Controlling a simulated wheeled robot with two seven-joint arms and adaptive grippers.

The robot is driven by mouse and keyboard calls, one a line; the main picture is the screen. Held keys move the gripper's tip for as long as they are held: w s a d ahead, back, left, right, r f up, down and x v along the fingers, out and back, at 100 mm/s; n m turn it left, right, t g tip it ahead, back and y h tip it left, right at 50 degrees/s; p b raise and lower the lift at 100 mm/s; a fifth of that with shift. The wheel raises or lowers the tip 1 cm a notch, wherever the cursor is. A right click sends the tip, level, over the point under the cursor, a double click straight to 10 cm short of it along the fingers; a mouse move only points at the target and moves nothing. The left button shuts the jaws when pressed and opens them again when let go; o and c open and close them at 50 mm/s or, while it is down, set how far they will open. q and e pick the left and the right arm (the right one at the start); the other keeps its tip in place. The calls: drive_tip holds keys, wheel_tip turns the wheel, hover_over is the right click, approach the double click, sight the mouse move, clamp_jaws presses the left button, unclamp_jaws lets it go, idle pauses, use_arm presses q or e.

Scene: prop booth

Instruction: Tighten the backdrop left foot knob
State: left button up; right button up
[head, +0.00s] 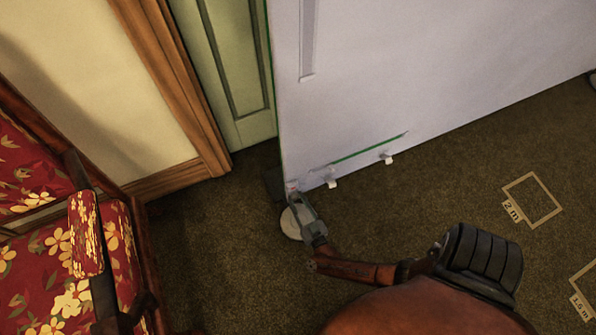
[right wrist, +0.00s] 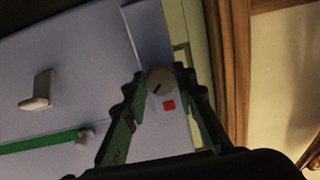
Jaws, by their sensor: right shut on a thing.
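The backdrop (head: 400,70) is a large pale panel standing on the carpet, with its lower left corner near the middle of the head view. The left foot knob (right wrist: 160,80) is a small round beige knob with a dark line across its face, beside a red square mark (right wrist: 169,104). My right gripper (head: 296,195) is at that corner, low down, and it is shut on the knob, with one fingertip on each side in the right wrist view (right wrist: 160,88). In the head view the gripper mostly hides the knob. My left gripper is not in view.
A pale round disc (head: 291,224) lies on the carpet under my right gripper. A white tab (head: 332,183) and a green strip (head: 368,147) are low on the panel. A red floral chair (head: 120,245) stands left. Taped floor mark (head: 532,200) lies right; the carpet between is clear.

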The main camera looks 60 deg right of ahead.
drive_tip(key=m, duration=0.4)
drive_tip(key=shift+a+f+m, duration=0.1)
drive_tip(key=shift+m, duration=1.2)
drive_tip(key=m, duration=0.3)
drive_tip(key=shift+m+h, duration=0.3)
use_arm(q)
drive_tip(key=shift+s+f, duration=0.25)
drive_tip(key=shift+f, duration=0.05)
use_arm(e)
drive_tip(key=shift+m, duration=1.7)
drive_tip(key=o, duration=1.2)
drive_tip(key=shift+c, duration=0.2)
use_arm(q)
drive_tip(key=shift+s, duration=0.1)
